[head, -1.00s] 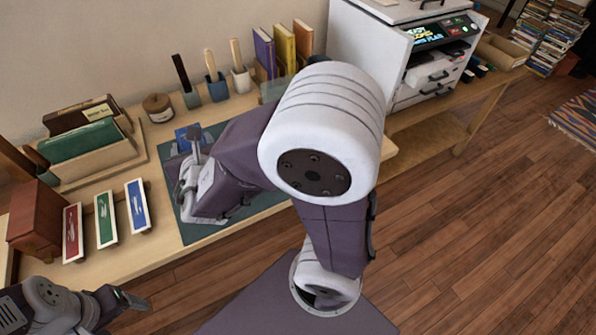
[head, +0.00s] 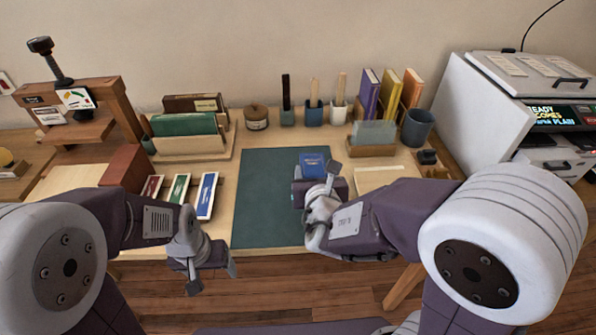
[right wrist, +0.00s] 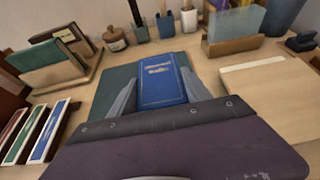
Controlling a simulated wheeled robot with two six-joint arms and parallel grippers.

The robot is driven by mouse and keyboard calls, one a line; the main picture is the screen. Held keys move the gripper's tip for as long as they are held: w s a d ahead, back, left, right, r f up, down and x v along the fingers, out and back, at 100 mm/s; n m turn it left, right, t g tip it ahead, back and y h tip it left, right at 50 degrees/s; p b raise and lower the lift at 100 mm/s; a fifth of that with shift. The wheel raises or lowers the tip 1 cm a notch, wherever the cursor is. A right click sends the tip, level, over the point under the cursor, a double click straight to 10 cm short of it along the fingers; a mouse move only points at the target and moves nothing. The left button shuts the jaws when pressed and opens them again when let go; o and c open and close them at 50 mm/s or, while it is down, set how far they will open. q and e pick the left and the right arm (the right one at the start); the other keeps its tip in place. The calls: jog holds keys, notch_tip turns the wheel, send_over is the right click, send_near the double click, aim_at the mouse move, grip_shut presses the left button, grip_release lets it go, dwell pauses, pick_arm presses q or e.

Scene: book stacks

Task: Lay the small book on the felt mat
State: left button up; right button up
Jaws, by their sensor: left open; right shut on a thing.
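The small blue book (head: 314,165) lies face up at the back right part of the dark green felt mat (head: 262,205), with its cover lettering visible. In the right wrist view the blue book (right wrist: 163,82) sits between the two grey fingers of my right gripper (right wrist: 160,98), which is shut on it. In the head view my right gripper (head: 318,176) hides the book's near end. I cannot tell whether the book touches the mat or hangs just above it. My left gripper (head: 212,278) is open and empty, in front of the table's near edge.
Three coloured strips in white trays (head: 180,189) lie left of the mat. Behind are a wooden holder with green books (head: 186,125), a round jar (head: 256,117) and tool cups (head: 313,115). A pale board (head: 378,178) lies right of the mat. The mat's left and front are clear.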

jog(key=shift+w+a+f+p, duration=0.3)
jog(key=shift+w+p, duration=0.2)
jog(key=shift+w, duration=0.05)
jog(key=shift+w+a+f+p, duration=0.25)
jog(key=shift+w+a+p, duration=0.05)
jog(key=shift+w+p, duration=0.25)
jog(key=w+f, duration=0.1)
jog(key=w+a+f+b, duration=0.1)
jog(key=w, duration=0.1)
jog(key=w+a+f, duration=0.1)
jog(key=shift+w+a+f+b, duration=0.1)
jog(key=shift+w+f+b, duration=0.15)
jog(key=shift+f+b, duration=0.05)
jog(key=shift+s+f, duration=0.1)
jog(key=shift+f, duration=0.25)
notch_tip(320, 180, down, 3)
jog(key=shift+f+b, duration=0.1)
jog(key=shift+b, duration=0.6)
pick_arm(q)
jog(key=shift+r, duration=0.45)
pick_arm(e)
jog(key=shift+f, duration=0.1)
jog(key=o, duration=1.5)
jog(key=shift+c, duration=0.2)
pick_arm(q)
jog(key=shift+f, duration=0.2)
